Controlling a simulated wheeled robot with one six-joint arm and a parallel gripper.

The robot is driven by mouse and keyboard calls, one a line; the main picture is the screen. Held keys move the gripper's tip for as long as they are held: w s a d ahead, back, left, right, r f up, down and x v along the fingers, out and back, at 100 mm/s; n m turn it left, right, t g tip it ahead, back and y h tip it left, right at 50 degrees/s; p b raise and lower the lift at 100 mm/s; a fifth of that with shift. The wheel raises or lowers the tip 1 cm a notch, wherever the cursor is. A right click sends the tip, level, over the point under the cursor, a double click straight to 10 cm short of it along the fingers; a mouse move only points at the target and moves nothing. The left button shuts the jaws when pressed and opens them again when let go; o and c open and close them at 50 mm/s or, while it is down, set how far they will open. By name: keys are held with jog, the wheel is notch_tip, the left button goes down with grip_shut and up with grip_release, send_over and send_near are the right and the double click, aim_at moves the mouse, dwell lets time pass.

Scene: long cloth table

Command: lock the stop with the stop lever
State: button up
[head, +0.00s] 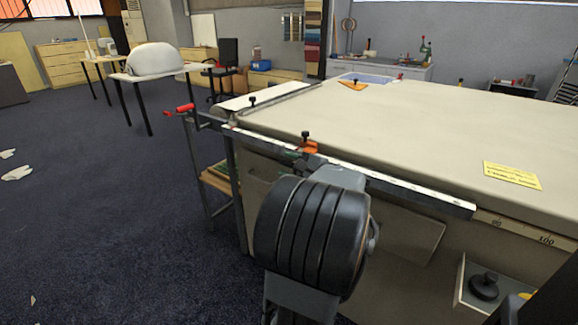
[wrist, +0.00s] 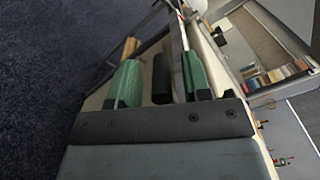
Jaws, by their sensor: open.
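A metal rail (head: 400,187) runs along the near edge of the table. A small orange piece with a black knob, which looks like the stop (head: 309,147), sits on it just beyond my arm. My gripper (wrist: 158,62) is open, with green fingers spread apart. A black cylinder (wrist: 161,80) shows between the fingers, with gaps on both sides; it may be the stop lever, but I cannot tell. In the head view my wrist hides most of the gripper and what lies below the stop.
The cloth table (head: 430,120) fills the right side, with a yellow card (head: 512,175) on it. A red-handled part (head: 180,109) sticks out at the table's left end. An open drawer (head: 480,285) juts out at lower right. The carpet (head: 110,220) on the left is mostly clear.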

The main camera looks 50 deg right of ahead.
jog(key=s+p, duration=0.2)
jog(key=s, duration=1.1)
jog(key=shift+s+d, duration=0.15)
jog(key=shift+s, duration=0.25)
jog(key=w+a+r+n+g+y+p, duration=0.3)
jog(key=w+a+n+g+p, duration=0.3)
jog(key=a, duration=0.4)
jog(key=w+a+r+n+g+y+p, duration=0.3)
jog(key=w+a+n+g+y+p, duration=0.15)
jog(key=w+a+p, duration=0.4)
jog(key=s+a+r+n+g+h+p, duration=0.1)
jog(key=a+r+n+h+p, duration=0.3)
jog(key=a, duration=0.4)
jog(key=s+a+r+n+g+h+p, duration=0.1)
jog(key=a+r+n+g+h+p, duration=0.2)
jog(key=a+n+p, duration=0.4)
notch_tip(320, 180, up, 3)
jog(key=shift+s+a+f+n+h+p, duration=0.15)
jog(key=shift+a+n+h+p, duration=0.3)
jog(key=shift+n, duration=0.8)
